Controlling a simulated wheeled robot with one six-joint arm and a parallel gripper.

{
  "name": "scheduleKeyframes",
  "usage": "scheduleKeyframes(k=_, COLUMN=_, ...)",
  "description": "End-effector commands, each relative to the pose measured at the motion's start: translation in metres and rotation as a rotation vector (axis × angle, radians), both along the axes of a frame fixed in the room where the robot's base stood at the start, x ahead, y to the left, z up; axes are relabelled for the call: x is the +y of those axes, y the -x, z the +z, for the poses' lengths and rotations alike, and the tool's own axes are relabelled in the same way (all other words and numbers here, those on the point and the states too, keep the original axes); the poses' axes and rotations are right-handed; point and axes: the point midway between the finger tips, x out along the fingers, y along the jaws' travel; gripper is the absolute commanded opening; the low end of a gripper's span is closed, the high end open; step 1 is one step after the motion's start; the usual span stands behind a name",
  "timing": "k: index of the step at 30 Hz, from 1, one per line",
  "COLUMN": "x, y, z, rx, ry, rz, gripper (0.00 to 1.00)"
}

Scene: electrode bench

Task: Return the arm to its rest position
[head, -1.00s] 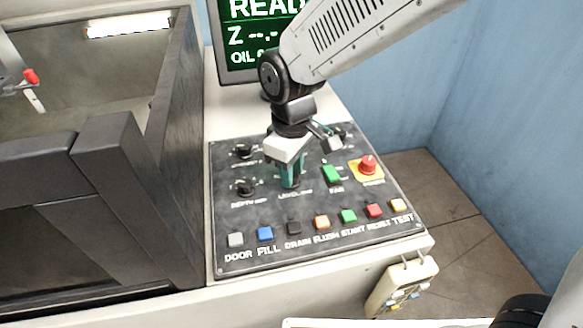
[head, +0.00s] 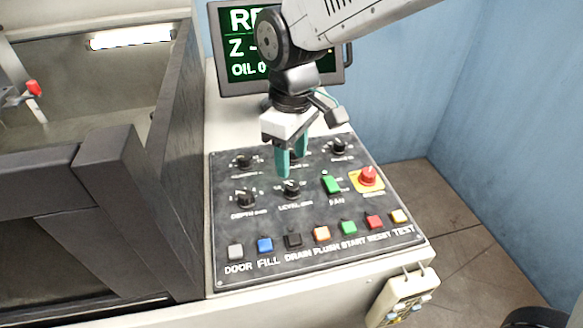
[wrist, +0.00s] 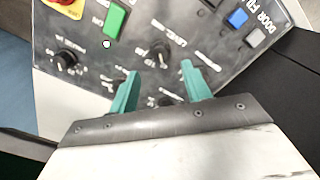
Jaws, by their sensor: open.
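My gripper (head: 291,162) hangs above the control panel (head: 225,258) in the head view, its teal fingers pointing down. The fingers are apart and nothing is between them. The LEVEL knob (head: 290,190) is just below and in front of the fingertips, and clear of them in the picture. In the wrist view the two teal fingers (wrist: 158,84) stand apart over the panel, with the LEVEL knob (wrist: 158,55) beyond them. My arm reaches in from the upper right.
A screen (head: 236,80) stands behind the panel, partly hidden by my arm. Dark tank walls (head: 170,130) rise on the left. A red emergency knob (head: 368,176) and a green FAN switch (head: 330,184) sit to the right. A pendant (head: 402,295) hangs at the front right.

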Motion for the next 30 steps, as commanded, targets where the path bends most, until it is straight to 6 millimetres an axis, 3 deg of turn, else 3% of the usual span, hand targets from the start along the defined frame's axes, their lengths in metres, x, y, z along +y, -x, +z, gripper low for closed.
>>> scheduleKeyframes(k=5, x=0.0, y=0.0, z=0.008, rx=0.0, ry=0.001, rz=0.0, gripper=0.48)
scheduleKeyframes(k=20, x=-0.005, y=0.006, z=0.004, rx=0.021, ry=0.018, rz=-0.051, gripper=0.48)
scheduleKeyframes(k=23, x=-0.028, y=0.027, z=0.0, rx=0.059, ry=0.055, rz=-0.134, gripper=0.48)
scheduleKeyframes(k=30, x=-0.127, y=0.063, z=0.025, rx=0.067, ry=0.063, rz=-0.441, gripper=0.48)
